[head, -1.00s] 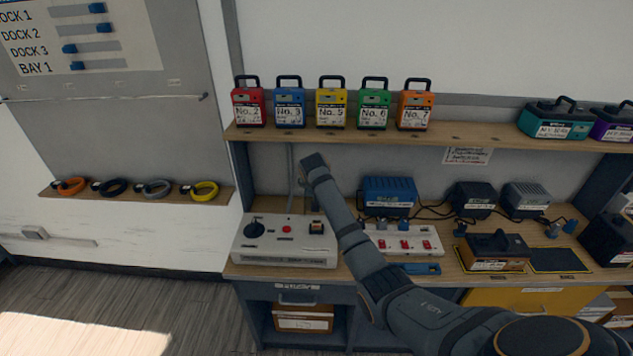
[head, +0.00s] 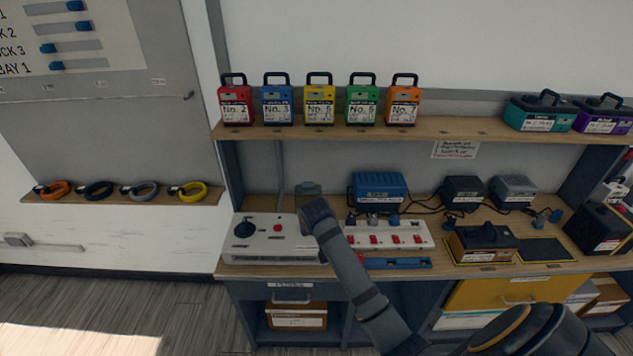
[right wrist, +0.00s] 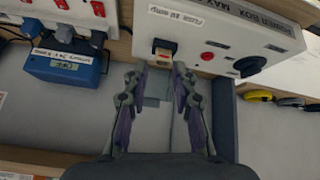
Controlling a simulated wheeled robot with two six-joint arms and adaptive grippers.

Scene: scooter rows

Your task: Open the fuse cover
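The white power box (head: 268,240) stands at the left end of the bench, with a black knob and a red button on top. My right arm covers its fuse corner in the head view. In the right wrist view the power box (right wrist: 225,32) appears upside down, and the small fuse cover (right wrist: 164,47) shows as a pale and orange-brown piece beside a fuse label. The cover looks closed. My right gripper (right wrist: 160,75) is open and empty, its fingertips just short of the fuse cover, one towards each side. My left gripper is not in view.
A white switch strip (head: 388,236) with red switches lies right of the power box. A blue charger (head: 380,190) stands behind it. The upper shelf (head: 340,132) holds several coloured packs above my arm. Cable rings lie on a ledge (head: 120,198) at left.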

